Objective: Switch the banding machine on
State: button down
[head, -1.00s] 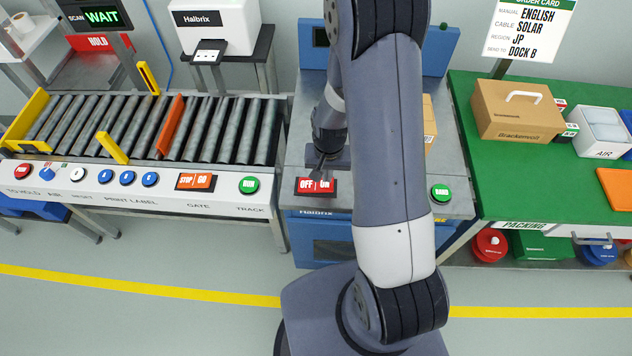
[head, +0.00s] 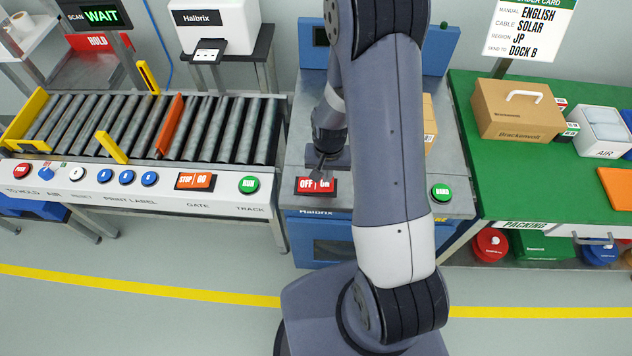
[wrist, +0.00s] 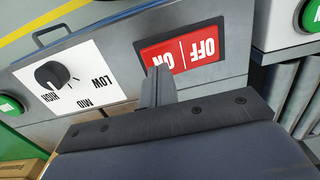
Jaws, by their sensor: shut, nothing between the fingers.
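The banding machine (head: 300,232) stands in the middle of the head view, partly behind my arm. Its red OFF | ON rocker switch (head: 317,186) is on the front panel; it also shows in the wrist view (wrist: 185,48). My gripper (head: 320,170) is shut and empty, just above the ON side of the switch. In the wrist view the closed fingers (wrist: 157,80) overlap the edge of the ON half. I cannot tell whether they touch it. No lit lamp shows on the switch.
A LOW-MID-HIGH dial (wrist: 50,75) and a green BAND button (head: 441,192) are on the same machine. A roller track (head: 215,130) with its own buttons lies left. A green packing table (head: 545,170) with a cardboard box (head: 518,108) stands right.

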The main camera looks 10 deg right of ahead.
jog(key=shift+f+b, duration=0.95)
jog(key=shift+f, duration=0.15)
jog(key=shift+r, duration=0.15)
jog(key=shift+r+p, duration=2.35)
jog(key=shift+r, duration=1.1)
jog(key=shift+f, duration=0.15)
notch_tip(320, 180, down, 7)
jog(key=b, duration=0.4)
jog(key=shift+b, duration=0.35)
jog(key=shift+r, duration=0.2)
